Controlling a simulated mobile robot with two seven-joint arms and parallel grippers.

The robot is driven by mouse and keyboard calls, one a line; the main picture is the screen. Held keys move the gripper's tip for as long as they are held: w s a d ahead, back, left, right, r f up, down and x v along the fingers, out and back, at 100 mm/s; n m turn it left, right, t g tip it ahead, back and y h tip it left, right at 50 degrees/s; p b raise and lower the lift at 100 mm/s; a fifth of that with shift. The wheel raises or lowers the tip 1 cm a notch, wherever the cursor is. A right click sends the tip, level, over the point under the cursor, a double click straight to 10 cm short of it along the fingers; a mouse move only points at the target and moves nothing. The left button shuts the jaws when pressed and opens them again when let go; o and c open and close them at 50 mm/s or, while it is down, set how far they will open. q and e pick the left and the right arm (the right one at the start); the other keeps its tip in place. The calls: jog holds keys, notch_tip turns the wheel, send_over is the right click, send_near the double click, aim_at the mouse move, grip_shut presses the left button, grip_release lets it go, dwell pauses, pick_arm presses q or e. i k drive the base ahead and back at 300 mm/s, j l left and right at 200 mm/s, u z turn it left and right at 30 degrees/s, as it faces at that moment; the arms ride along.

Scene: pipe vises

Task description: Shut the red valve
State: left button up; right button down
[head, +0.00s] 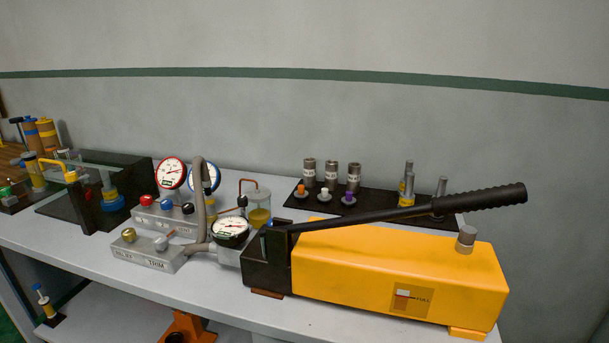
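The red valve is a small red knob (147,200) on top of a grey metal valve block (152,217), left of centre on the bench. A red-rimmed gauge (170,172) and a blue-rimmed gauge (205,176) stand behind the block. I cannot tell from this view how far the red knob is turned. Neither of my grippers is in view.
A lower block with a brass knob (129,235) lies in front of the valve block. A grey hose (200,190) rises close on the right. A yellow hand pump (400,270) with a long black lever (420,207) fills the right. Dark fixtures (120,185) stand left.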

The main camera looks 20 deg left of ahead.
aim_at(146, 200)
jog(key=u, duration=1.3)
jog(key=z, duration=0.55)
jog(key=j+z, duration=1.1)
jog(key=j, duration=0.4)
